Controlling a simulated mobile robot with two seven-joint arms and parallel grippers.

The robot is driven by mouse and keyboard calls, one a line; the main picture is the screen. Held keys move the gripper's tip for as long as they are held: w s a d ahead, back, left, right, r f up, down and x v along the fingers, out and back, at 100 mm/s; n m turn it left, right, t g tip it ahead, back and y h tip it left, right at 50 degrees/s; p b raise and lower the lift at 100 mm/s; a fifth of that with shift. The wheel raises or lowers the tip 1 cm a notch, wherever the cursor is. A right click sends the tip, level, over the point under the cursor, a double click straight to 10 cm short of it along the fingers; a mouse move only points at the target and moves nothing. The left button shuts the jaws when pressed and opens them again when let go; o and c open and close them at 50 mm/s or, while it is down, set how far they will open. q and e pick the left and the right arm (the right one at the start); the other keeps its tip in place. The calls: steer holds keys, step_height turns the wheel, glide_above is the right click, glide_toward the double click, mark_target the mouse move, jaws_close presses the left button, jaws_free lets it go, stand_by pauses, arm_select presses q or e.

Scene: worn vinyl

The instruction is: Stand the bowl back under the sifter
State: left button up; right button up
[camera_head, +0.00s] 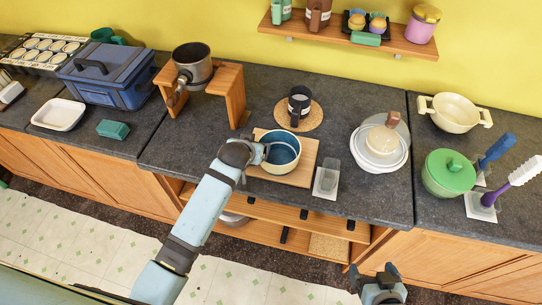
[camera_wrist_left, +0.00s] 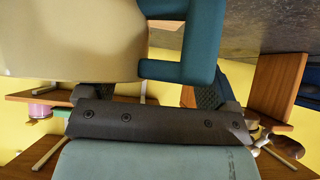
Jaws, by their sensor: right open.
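The metal sifter (camera_head: 192,62) with a crank handle sits in a wooden stand (camera_head: 230,85) at the back left. I see no bowl beneath it. A bowl (camera_head: 283,153), blue inside and cream outside, stands upright on a wooden board (camera_head: 300,172). Its cream wall (camera_wrist_left: 70,40) and teal handle (camera_wrist_left: 180,68) fill the top of the left wrist view. My left gripper (camera_head: 256,152) is at the bowl's left side by the handle; its fingers look apart, and contact is unclear. My right gripper (camera_head: 384,272) is open and empty, low in front of the counter.
A black mug (camera_head: 299,101) stands on a round mat behind the bowl. A grey item on a white pad (camera_head: 326,184) is close to its right. White plates (camera_head: 378,158) are further right. A blue toolbox (camera_head: 108,78) is left of the stand. Counter between stand and board is clear.

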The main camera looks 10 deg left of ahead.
arm_select(q)
steer(key=shift+w+f, duration=0.1)
steer(key=shift+f, duration=0.1)
steer(key=c, duration=0.7)
jaws_close()
arm_select(e)
steer(key=shift+w+a+r, duration=0.1)
steer(key=shift+w, duration=0.3)
arm_select(q)
steer(key=shift+w+r, duration=0.1)
steer(key=shift+r, duration=0.4)
step_height(320, 180, up, 18)
steer(key=r+b, duration=0.1)
steer(key=b, duration=0.1)
steer(key=s+a+f, duration=0.5)
steer(key=s+a, duration=0.2)
steer(key=s, duration=0.2)
steer(key=shift+s+f, duration=0.35)
arm_select(e)
steer(key=shift+f+n, duration=0.3)
steer(key=shift+f, duration=0.4)
